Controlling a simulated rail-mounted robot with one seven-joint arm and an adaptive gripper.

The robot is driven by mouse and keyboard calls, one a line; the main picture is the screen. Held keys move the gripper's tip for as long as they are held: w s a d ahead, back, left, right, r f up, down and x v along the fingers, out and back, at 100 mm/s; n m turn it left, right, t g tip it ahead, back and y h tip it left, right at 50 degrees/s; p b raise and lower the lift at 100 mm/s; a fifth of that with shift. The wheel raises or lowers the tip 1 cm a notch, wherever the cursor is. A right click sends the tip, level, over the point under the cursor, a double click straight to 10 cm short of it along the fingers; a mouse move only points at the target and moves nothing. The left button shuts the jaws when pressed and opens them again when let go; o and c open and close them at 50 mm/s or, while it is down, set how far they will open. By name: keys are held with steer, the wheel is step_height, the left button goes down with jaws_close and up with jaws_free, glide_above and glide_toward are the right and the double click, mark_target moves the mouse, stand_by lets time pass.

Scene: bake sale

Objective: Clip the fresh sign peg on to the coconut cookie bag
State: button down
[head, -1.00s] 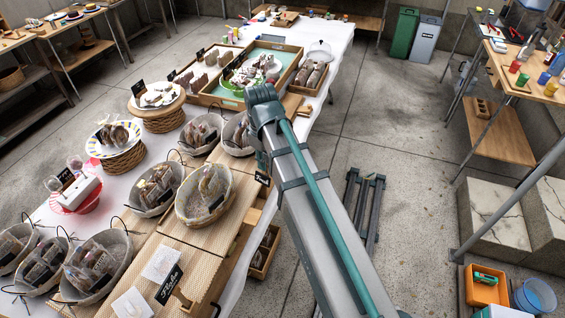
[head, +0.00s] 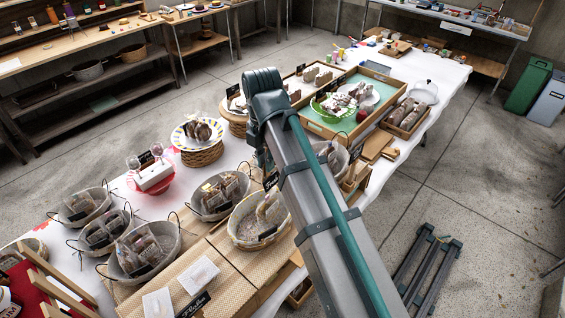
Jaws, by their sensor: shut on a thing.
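My gripper (head: 266,168) hangs below the end of my arm, left of the arm links, and is small and partly hidden. It is shut on a small dark sign peg (head: 270,181), whose lettering is too small to read. The sign shows above the back rim of a wicker basket (head: 238,238) with bagged goods (head: 272,208) in it; I cannot tell its exact height. More bags lie in other baskets (head: 222,193) on the table. I cannot tell which one is the coconut cookie bag.
Open floor (head: 470,180) lies right of the table.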

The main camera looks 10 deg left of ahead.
step_height(320, 180, down, 4)
steer(key=b, duration=0.3)
steer(key=shift+s+a+b, duration=0.1)
steer(key=shift+a+b, duration=0.05)
steer(key=shift+b, duration=0.15)
steer(key=shift+f+p, duration=0.45)
steer(key=shift+f, duration=0.1)
stand_by(1.1)
steer(key=shift+f, duration=0.35)
stand_by(0.4)
steer(key=shift+f, duration=0.35)
steer(key=shift+f+b, duration=0.35)
steer(key=shift+f, duration=0.25)
steer(key=shift+p, duration=0.35)
stand_by(0.5)
